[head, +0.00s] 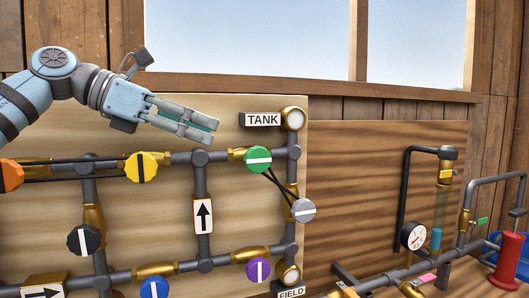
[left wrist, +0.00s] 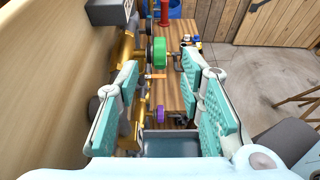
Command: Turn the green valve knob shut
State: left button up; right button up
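The green valve knob (head: 258,160) sits on the upper pipe just below the TANK sign, its white bar lying roughly level, along the pipe. In the left wrist view the green knob (left wrist: 160,54) shows edge-on ahead, between the directions of the fingers. My left gripper (head: 214,132) is up and to the left of the knob, apart from it, pointing right and slightly down. Its fingers (left wrist: 162,80) are spread with nothing between them. My right gripper is not in view.
A TANK sign (head: 263,120) and round port (head: 294,118) are above the knob. A grey knob (head: 303,210) is at lower right, joined by dark rods. Yellow (head: 141,167), black (head: 84,240), and purple (head: 258,270) knobs are nearby. A gauge (head: 413,236) stands right.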

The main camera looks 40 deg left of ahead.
aim_at(258, 149)
pick_arm(q)
jog(key=x, duration=0.4)
jog(key=shift+d+f, duration=0.25)
jog(key=shift+f, duration=0.05)
jog(key=x, duration=0.8)
jog(key=shift+w+a+r+b, duration=0.15)
jog(key=shift+a+b, duration=0.15)
jog(key=shift+s+r, duration=0.15)
jog(key=shift+s, duration=0.3)
jog(key=shift+c, duration=0.2)
jog(key=shift+w, duration=0.15)
grip_shut()
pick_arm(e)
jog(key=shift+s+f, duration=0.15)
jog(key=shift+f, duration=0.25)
